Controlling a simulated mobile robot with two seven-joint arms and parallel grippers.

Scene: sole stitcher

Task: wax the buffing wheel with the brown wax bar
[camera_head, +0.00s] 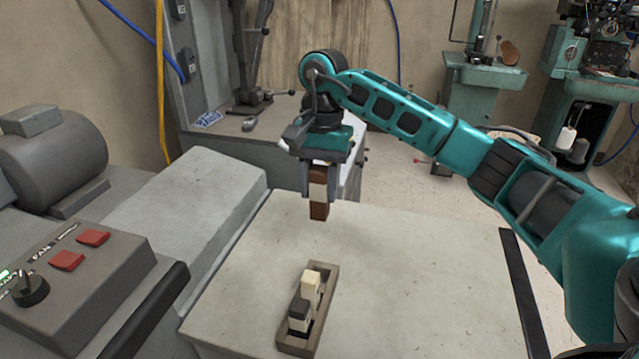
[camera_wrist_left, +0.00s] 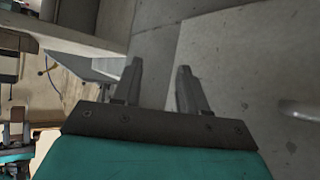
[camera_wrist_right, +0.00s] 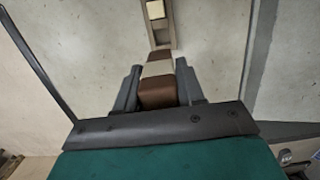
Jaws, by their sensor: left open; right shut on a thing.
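The brown wax bar (camera_head: 319,209), with a pale band around its middle, is held upright in my right gripper (camera_head: 319,185), above the pale bench top. In the right wrist view the bar (camera_wrist_right: 157,92) sits between both fingers of the right gripper (camera_wrist_right: 158,88). My left gripper does not show in the head view. In the left wrist view the left gripper (camera_wrist_left: 160,85) is open and empty. I cannot make out a buffing wheel in any view.
A wooden tray (camera_head: 322,332) on the bench top (camera_head: 400,265) holds a white bar (camera_head: 311,284) and a black bar with a pale band (camera_head: 299,314). A control box with red buttons (camera_head: 80,290) and a grey motor (camera_head: 55,155) stand at left. The bench's right side is clear.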

